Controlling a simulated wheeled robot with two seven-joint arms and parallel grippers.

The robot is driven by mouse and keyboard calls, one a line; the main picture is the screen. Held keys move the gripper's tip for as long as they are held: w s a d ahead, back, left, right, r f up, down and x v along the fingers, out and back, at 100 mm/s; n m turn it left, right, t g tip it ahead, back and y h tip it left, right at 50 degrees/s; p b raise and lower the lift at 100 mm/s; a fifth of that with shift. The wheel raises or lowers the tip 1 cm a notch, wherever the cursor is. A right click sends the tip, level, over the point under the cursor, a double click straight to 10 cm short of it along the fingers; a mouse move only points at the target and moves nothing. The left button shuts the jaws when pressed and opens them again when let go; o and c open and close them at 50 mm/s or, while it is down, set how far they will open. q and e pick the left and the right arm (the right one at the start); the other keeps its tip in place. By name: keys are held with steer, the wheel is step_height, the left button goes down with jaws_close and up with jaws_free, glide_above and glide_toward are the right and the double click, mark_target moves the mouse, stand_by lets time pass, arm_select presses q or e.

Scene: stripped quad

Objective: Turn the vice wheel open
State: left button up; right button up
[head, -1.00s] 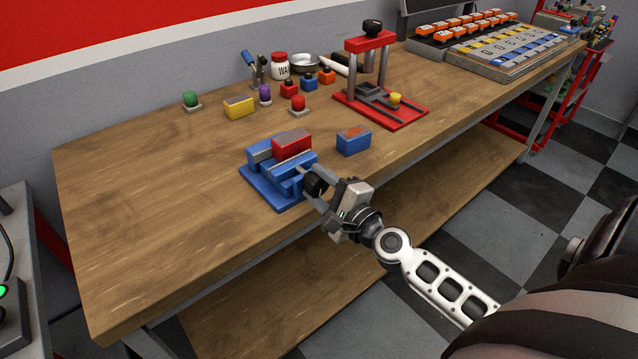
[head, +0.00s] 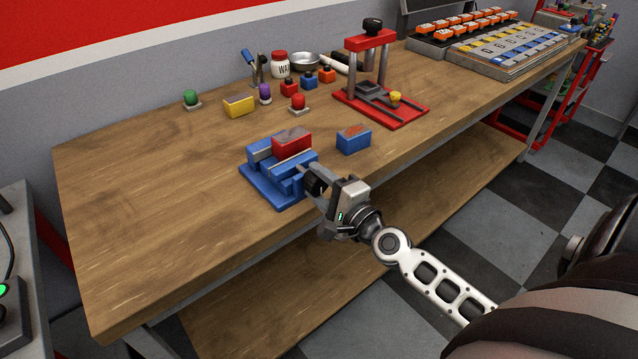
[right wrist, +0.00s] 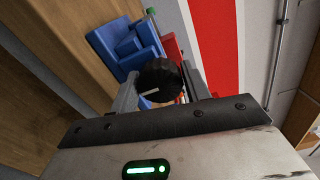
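The blue vice (head: 270,187) sits near the bench's front edge, with a red block (head: 292,143) between its jaws. Its black wheel (right wrist: 160,80) has a white mark and faces the bench's front; in the head view the wheel is partly hidden by my fingers. My right gripper (head: 316,187) is at the wheel, one finger on each side. In the right wrist view the fingers (right wrist: 160,91) lie close against both sides of the wheel, so it looks held. The blue vice body (right wrist: 125,45) shows behind it. My left gripper is not in view.
A blue block (head: 353,139) lies right of the vice on the wooden bench (head: 160,210). A red press (head: 381,105) stands further right. A yellow block (head: 239,106), buttons and a jar (head: 280,65) are behind. The bench's left part is clear.

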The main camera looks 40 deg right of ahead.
steer(key=shift+o, duration=1.3)
arm_select(q)
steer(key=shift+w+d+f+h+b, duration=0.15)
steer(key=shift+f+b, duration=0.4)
steer(key=shift+b, duration=0.7)
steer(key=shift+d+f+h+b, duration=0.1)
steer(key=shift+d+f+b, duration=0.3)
steer(key=shift+b, duration=0.8)
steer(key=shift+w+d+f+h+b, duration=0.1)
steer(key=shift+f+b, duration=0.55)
steer(key=shift+b, duration=0.6)
arm_select(e)
steer(key=s+d, duration=0.1)
steer(key=s, duration=1.5)
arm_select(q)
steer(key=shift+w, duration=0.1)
arm_select(e)
steer(key=a+f+n+g, duration=0.3)
steer(key=a+f+n, duration=0.5)
steer(key=f+n, duration=0.2)
steer(key=s+a+f+n+g+y, duration=0.1)
steer(key=a+f+n+g, duration=0.3)
steer(key=a+f+n, duration=0.4)
step_height(320, 180, down, 3)
steer(key=n, duration=0.3)
steer(key=shift+a+r+n+g+y, duration=0.2)
steer(key=shift+a+n+g+y, duration=0.1)
steer(key=shift+n, duration=0.1)
